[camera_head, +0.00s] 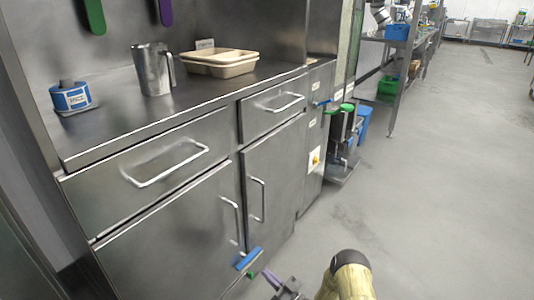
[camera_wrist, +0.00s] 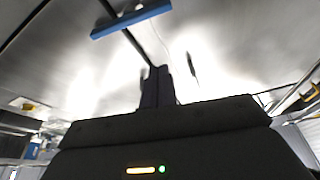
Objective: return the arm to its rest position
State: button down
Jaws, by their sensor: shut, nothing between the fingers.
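My arm (camera_head: 346,276) shows at the bottom edge of the head view, low in front of the steel cabinets and away from the worktop. In the wrist view my gripper (camera_wrist: 157,88) shows as two dark fingers close together, shut and empty. The fingers point towards a blurred, bright metallic background and I see no object between them.
The steel counter (camera_head: 125,122) holds a blue-labelled container (camera_head: 71,98), a metal jug (camera_head: 153,70) and beige trays (camera_head: 219,63). Cabinet handles (camera_head: 168,165) stick out. A blue bar (camera_head: 248,259) shows low by the cabinets. The floor (camera_head: 440,160) at right is clear.

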jog(key=w+d+r+g+h+p, duration=0.15)
jog(key=w+r+h, duration=0.25)
jog(key=r, duration=0.4)
jog(key=w+d+r+g+h+p, duration=0.1)
jog(key=w+d+r+h+p, duration=0.3)
jog(key=r, duration=0.4)
jog(key=s+d+r+m+g+h+p, duration=0.1)
jog(key=s+d+r+m+h, duration=0.1)
jog(key=s+d+r+h, duration=0.3)
jog(key=s+d+r+m+g+h+p, duration=0.1)
jog(key=s+r+g+p, duration=0.15)
jog(key=r, duration=0.45)
jog(key=s+d+r+m+g+h+p, duration=0.1)
jog(key=s+r+m+g+p, duration=0.15)
jog(key=s+r, duration=0.65)
jog(key=s+d+r+m+g+h+p, duration=0.1)
jog(key=s+d+r+m+g+h, duration=0.15)
jog(key=s, duration=1.35)
notch_tip(320, 180, up, 38)
jog(key=p, duration=3.7)
jog(key=shift+w+a+r+n+y+p, duration=0.15)
jog(key=shift+w+a+n+y+p, duration=0.15)
jog(key=shift+w+y, duration=0.15)
